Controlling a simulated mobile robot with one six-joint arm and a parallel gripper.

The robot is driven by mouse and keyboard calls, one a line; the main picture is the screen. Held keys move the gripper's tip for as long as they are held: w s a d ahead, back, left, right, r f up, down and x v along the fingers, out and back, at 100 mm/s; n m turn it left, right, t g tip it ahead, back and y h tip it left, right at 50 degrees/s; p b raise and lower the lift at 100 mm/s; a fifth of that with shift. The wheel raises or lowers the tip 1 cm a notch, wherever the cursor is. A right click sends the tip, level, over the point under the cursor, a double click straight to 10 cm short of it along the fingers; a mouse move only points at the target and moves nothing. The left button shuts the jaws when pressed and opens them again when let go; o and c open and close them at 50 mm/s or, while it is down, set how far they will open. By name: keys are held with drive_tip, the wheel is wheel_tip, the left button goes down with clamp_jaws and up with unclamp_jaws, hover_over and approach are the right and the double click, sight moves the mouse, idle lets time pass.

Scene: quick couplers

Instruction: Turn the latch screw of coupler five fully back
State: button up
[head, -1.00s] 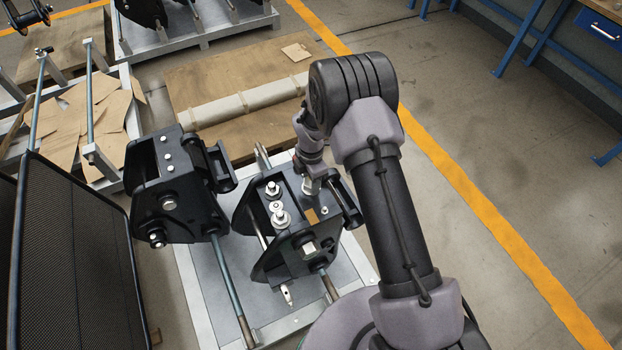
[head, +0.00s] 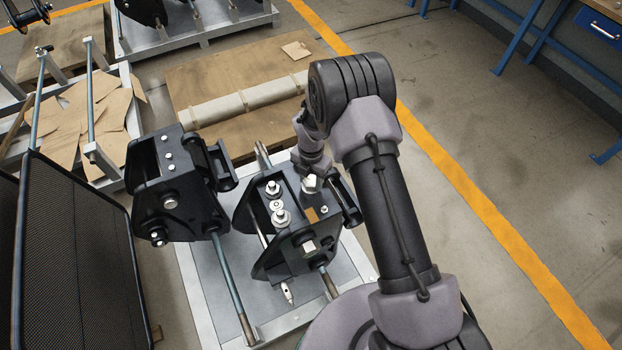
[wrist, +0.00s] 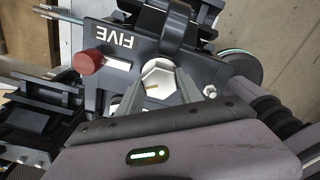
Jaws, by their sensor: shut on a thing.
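Coupler five (head: 285,235) is a black coupler on a rod stand, with the label FIVE reading upside down in the wrist view (wrist: 112,32). Its latch screw (wrist: 158,80) is a pale hex head with a short yellowish mark on its face. My gripper (wrist: 158,88) has one finger on each side of the hex head and is shut on it. In the head view the screw (head: 311,185) shows just below my gripper (head: 313,176), partly hidden by it. A red cap (wrist: 87,62) sits beside the label.
A second black coupler (head: 172,195) stands close on the left. A dark mesh panel (head: 75,265) is at the lower left. A smaller bolt (wrist: 210,91) sits right of my fingers. Open floor lies to the right, past the yellow line (head: 480,205).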

idle(0.3)
drive_tip(key=o, duration=1.4)
drive_tip(key=shift+c, duration=0.2)
wheel_tip(320, 180, up, 18)
drive_tip(key=p, duration=0.4)
drive_tip(key=shift+f, duration=0.25)
wheel_tip(320, 180, up, 7)
drive_tip(key=m+t+b, duration=0.1)
drive_tip(key=m+b, duration=0.1)
drive_tip(key=m, duration=0.3)
hover_over(311, 180)
drive_tip(key=s+d, duration=0.1)
drive_tip(key=d, duration=0.1)
drive_tip(key=s+d+r+m+t+y+b, duration=0.1)
drive_tip(key=s+d+r+m+t+b, duration=0.1)
drive_tip(key=s+r+m, duration=0.65)
drive_tip(key=s+d+r+m+t+b, duration=0.1)
drive_tip(key=s+m+b, duration=0.1)
drive_tip(key=s+m, duration=0.7)
drive_tip(key=s+d+r+m+t+y+b, duration=0.1)
drive_tip(key=s+m+b, duration=0.1)
drive_tip(key=s+m, duration=0.7)
drive_tip(key=shift+d+r+m+t+b, duration=0.4)
drive_tip(key=shift+m, duration=0.35)
